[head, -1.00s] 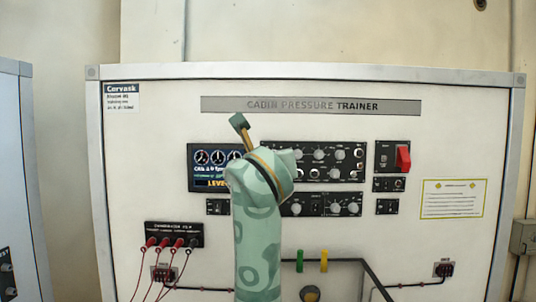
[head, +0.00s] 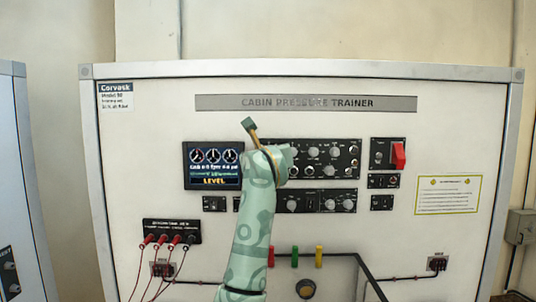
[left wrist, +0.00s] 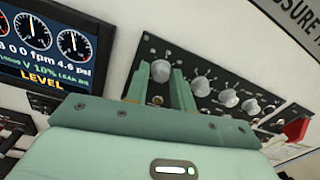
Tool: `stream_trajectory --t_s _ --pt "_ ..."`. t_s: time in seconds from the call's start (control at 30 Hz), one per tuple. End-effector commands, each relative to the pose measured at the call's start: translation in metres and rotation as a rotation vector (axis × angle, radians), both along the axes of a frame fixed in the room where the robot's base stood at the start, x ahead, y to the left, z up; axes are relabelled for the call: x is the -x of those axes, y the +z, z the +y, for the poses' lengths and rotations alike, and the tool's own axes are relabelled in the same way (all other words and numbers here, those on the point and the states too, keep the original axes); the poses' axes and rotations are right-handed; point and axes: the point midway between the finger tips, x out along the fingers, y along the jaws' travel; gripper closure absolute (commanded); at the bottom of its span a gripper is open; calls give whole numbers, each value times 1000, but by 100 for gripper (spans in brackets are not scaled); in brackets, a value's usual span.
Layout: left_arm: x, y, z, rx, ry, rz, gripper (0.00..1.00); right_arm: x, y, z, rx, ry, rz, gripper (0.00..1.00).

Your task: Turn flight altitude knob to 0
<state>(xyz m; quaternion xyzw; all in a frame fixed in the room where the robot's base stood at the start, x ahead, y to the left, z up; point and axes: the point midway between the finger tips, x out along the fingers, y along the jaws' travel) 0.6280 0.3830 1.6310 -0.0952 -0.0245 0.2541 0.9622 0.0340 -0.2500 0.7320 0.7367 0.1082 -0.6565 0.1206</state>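The upper knob panel (head: 325,158) sits right of the display (head: 212,166) on the trainer board. My left gripper hand (head: 280,165) is up against this panel's left part and hides it in the head view. In the left wrist view my left gripper (left wrist: 160,72) has its two fingers on either side of the leftmost silver knob (left wrist: 160,71). The knob fills the gap between the fingertips. I cannot tell whether they press on it. Knob labels and pointer marks are too small to read, so I cannot confirm which is flight altitude. My right gripper is not in view.
More silver knobs (left wrist: 200,87) follow to the right on the same panel. A lower knob panel (head: 330,203) lies beneath. A red switch (head: 398,156) juts out at right. Jacks with red cables (head: 163,240) are at lower left. The display reads LEVEL.

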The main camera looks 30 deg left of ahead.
Motion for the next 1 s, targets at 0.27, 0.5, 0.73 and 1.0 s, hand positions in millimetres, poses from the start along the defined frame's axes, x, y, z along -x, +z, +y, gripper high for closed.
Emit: stream_trajectory --t_s 0.27,0.5,0.73,1.0 --pt "0 0 0 2 0 -1 100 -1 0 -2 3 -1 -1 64" --pt "0 -2 -1 49 -1 -31 100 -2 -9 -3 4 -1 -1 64" --pt "0 -4 -1 176 0 -109 100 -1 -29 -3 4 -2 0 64" --pt "0 -4 -1 375 -1 -231 100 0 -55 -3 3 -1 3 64"
